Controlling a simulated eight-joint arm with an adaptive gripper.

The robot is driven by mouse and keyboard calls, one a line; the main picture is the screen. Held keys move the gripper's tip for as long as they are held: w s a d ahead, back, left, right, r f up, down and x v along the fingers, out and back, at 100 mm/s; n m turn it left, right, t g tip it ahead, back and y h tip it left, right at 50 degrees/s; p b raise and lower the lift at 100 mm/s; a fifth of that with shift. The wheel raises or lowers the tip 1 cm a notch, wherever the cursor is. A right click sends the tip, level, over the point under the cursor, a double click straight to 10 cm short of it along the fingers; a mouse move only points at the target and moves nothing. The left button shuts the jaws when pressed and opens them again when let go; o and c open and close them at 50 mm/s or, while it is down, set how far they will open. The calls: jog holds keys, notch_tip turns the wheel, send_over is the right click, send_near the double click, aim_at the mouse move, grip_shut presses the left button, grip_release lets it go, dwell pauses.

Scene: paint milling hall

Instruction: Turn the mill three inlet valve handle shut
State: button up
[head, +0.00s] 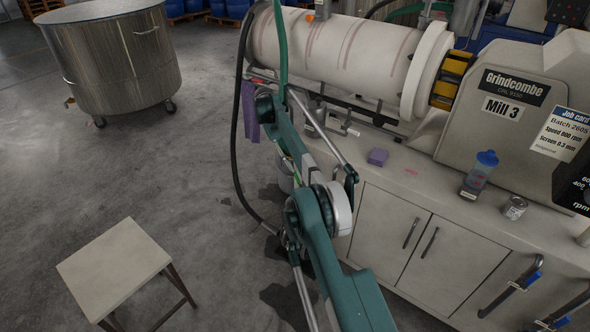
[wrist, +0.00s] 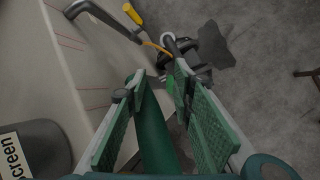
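Mill 3 stands at the upper right in the head view, with its pale horizontal cylinder (head: 340,50) and a Mill 3 label (head: 500,106). In the wrist view a short yellow grip (wrist: 132,14) shows at the top, by grey piping; it looks like a valve handle, but I cannot tell for certain that it is the inlet valve's. My gripper (wrist: 160,75) has its two green-padded fingers apart, below and short of the yellow grip. A dark green tube-like shape shows between the fingers; I cannot tell if they touch it. In the head view I cannot make out the fingertips.
A cabinet with doors (head: 388,232) stands under the mill. A stool (head: 115,262) and a steel vat (head: 118,60) stand left, with open floor between. Dark stains mark the floor.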

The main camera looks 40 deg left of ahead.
jog(key=shift+r, duration=0.8)
jog(key=shift+w, duration=0.1)
grip_shut()
jog(key=s+d+r+m+y+p, duration=0.1)
jog(key=d+m+y+p, duration=0.1)
jog(key=m, duration=0.8)
jog(key=s+d+r+m+t+y+p, duration=0.1)
jog(key=d+m+y+p, duration=0.2)
jog(key=m, duration=0.7)
jog(key=s+d+r+m+y+p, duration=0.1)
jog(key=d+m+y+p, duration=0.2)
jog(key=d+m, duration=0.3)
jog(key=m+y, duration=0.1)
jog(key=m, duration=0.4)
jog(key=shift+s+d+r+y, duration=0.15)
jog(key=shift+s+r+y, duration=0.2)
jog(key=shift+r+y, duration=0.05)
